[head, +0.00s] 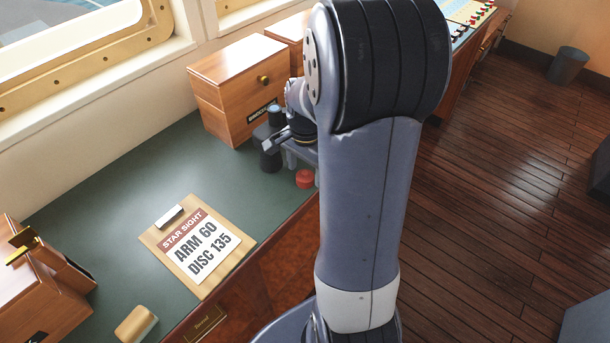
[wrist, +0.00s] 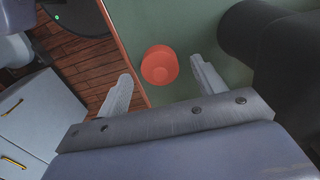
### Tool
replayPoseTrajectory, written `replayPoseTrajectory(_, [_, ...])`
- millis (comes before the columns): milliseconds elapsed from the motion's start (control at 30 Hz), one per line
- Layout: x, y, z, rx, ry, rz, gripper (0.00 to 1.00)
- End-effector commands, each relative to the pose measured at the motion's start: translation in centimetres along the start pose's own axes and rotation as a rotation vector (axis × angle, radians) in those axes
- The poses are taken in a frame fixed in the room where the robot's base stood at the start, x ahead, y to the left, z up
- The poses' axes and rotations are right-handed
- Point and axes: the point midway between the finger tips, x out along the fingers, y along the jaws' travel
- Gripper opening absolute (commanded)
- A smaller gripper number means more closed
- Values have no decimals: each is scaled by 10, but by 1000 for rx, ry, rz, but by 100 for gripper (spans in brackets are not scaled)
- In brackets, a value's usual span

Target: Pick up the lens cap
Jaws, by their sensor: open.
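A small red round cap, which looks like the lens cap (head: 305,178), lies on the green desktop near its front edge. In the wrist view the lens cap (wrist: 160,66) shows as an orange-red disc with a raised rim. My gripper (wrist: 161,72) is open, with one pale finger to the left of the cap and the other to its right in the picture. I see no contact, and the height of the fingertips over the desk is hard to tell. In the head view my arm hides most of the gripper.
A dark cylindrical object (wrist: 252,30) stands close to the right finger. Wooden drawer boxes (head: 235,90) stand behind on the desk. A clipboard (head: 198,245) lies left of the cap. Wooden floor (head: 480,220) lies beyond the front edge.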

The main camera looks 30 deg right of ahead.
Motion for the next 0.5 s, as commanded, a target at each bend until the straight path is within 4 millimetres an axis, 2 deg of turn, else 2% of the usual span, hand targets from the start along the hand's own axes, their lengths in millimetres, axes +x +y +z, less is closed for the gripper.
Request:
replayPoseTrajectory(133, [14,0,0,0,0,0,65])
replayPoseTrajectory(367, [16,0,0,0,1,-2,65])
replayPoseTrajectory(500, [16,0,0,0,1,-2,55])
